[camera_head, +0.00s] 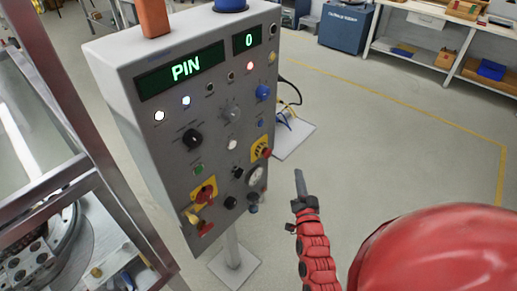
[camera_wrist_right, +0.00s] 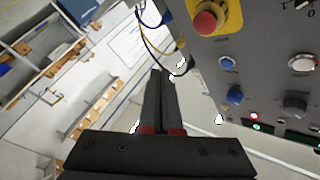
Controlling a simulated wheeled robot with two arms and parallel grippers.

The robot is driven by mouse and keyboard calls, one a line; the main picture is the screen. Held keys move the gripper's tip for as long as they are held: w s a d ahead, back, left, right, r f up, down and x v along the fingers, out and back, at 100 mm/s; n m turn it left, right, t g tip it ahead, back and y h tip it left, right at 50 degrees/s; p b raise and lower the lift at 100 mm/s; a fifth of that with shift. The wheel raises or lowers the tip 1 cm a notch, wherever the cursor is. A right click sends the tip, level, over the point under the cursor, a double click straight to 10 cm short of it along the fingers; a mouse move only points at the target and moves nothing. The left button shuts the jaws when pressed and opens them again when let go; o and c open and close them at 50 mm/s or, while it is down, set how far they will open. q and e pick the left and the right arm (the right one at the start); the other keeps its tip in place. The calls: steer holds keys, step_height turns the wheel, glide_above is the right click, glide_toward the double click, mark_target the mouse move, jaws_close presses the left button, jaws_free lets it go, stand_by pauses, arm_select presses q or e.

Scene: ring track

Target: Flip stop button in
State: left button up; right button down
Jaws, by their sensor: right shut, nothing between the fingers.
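A grey control panel (camera_head: 215,130) stands on a post and carries several buttons and knobs. A red mushroom button (camera_head: 266,153) on a yellow plate sits near the panel's right edge. It also shows in the right wrist view (camera_wrist_right: 207,22), at the top. A red rotary switch (camera_head: 206,194) on another yellow plate is at the lower left of the panel. My right gripper (camera_head: 299,178) is shut and empty, to the right of the panel and apart from it. Its closed fingers show in the right wrist view (camera_wrist_right: 158,90). My left gripper is not in view.
A metal frame (camera_head: 70,90) with a machine stands left of the panel. Cables (camera_head: 293,97) hang behind the panel's right edge. The floor (camera_head: 380,130) to the right is clear up to the workbenches (camera_head: 440,60) at the back.

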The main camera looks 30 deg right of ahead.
mark_target(268, 154)
steer(key=shift+s, duration=0.15)
steer(key=shift+r, duration=0.1)
steer(key=w+a+p, duration=0.1)
steer(key=w+a, duration=0.2)
steer(key=w, duration=0.5)
steer(key=shift+w+a+p, duration=0.15)
steer(key=shift+p, duration=0.25)
steer(key=shift+w, duration=0.1)
stand_by(1.7)
steer(key=shift+w+a, duration=0.15)
steer(key=shift+w, duration=0.15)
